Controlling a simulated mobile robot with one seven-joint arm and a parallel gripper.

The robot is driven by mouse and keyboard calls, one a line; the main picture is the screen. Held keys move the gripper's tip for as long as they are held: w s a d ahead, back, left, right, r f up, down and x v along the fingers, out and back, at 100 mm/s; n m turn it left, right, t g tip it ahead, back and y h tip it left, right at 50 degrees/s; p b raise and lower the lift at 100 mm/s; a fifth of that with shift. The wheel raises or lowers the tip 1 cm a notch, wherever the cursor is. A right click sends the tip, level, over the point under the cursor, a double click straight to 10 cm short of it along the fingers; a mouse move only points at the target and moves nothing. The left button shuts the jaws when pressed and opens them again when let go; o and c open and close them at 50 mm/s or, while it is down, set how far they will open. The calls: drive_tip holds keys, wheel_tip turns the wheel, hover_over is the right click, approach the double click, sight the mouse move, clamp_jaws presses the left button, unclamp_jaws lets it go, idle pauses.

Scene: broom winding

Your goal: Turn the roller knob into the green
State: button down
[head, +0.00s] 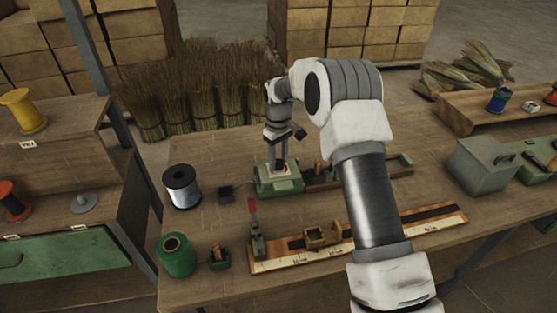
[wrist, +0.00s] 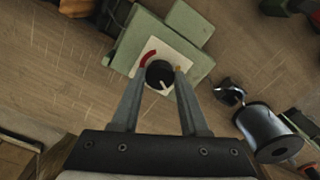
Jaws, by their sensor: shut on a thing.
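The black roller knob (wrist: 159,75) sits on a pale dial plate on the green machine box (wrist: 195,29). Its white pointer line points down and slightly right in the wrist view. A red arc (wrist: 147,57) shows up-left of the knob, and a small yellow mark (wrist: 178,69) shows to its right. No green zone on the dial is visible. My gripper (wrist: 161,75) points down with one finger on each side of the knob, shut on it.
A spool of silvery wire (head: 181,186) and a green spool (head: 176,255) stand left of the box. A red-handled lever (head: 255,225) and a ruled board (head: 290,263) lie in front. A grey box (head: 482,164) is at right.

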sight(278, 162)
drive_tip(key=m, duration=0.6)
drive_tip(key=shift+b, duration=0.3)
drive_tip(key=m, duration=0.6)
idle(0.4)
drive_tip(key=shift+c, duration=2.1)
unclamp_jaws()
drive_tip(key=shift+r, duration=0.15)
wheel_tip(278, 162, up, 17)
drive_tip(key=p, duration=0.1)
drive_tip(key=shift+r, duration=0.15)
